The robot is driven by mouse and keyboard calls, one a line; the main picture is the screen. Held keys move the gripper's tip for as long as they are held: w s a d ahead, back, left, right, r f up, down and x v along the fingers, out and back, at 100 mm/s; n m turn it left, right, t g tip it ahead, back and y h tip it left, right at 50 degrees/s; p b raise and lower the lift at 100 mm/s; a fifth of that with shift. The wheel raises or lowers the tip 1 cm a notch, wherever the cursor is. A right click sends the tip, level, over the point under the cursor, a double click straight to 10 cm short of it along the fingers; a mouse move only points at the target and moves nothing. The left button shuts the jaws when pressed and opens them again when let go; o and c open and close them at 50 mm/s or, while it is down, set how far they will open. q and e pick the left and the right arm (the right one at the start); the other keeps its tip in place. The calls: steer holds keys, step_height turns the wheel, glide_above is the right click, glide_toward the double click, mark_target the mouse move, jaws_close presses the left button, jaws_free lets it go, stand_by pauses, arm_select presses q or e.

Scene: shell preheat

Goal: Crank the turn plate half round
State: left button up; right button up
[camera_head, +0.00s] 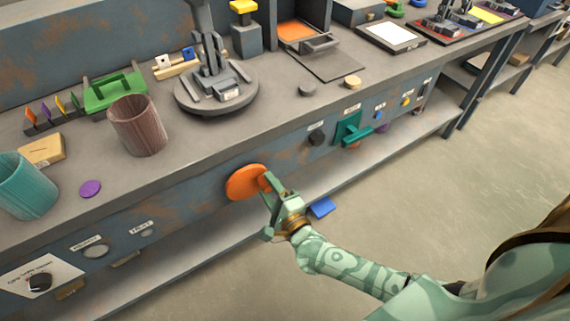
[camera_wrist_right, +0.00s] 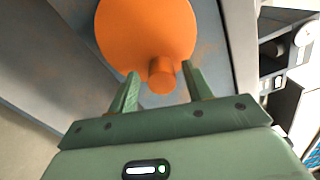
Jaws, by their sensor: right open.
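An orange crank disc (camera_head: 246,183) with a short round knob is on the bench's front panel. In the right wrist view the crank disc (camera_wrist_right: 140,30) fills the top, and its knob (camera_wrist_right: 162,76) shows between the fingertips. My right gripper (camera_head: 268,202) is open at the disc's right side. It also shows in the wrist view (camera_wrist_right: 161,82), its fingers on either side of the knob, with gaps seen; contact cannot be told. The grey round turn plate (camera_head: 188,103) lies on the bench top above, carrying a grey upright fixture. My left gripper is not in view.
A brown cup (camera_head: 137,126) and a teal cup (camera_head: 26,187) stand left on the bench. A teal handle (camera_head: 352,131) and a dark knob (camera_head: 316,138) stick out of the panel to the right. A blue block (camera_head: 321,207) lies on the shelf below.

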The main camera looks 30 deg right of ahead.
arm_select(q)
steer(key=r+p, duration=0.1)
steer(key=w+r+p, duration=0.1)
steer(key=p, duration=0.1)
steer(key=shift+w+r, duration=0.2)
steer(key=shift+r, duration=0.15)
arm_select(e)
steer(key=s, duration=1.5)
steer(key=shift+s+d, duration=0.25)
steer(key=shift+d, duration=0.05)
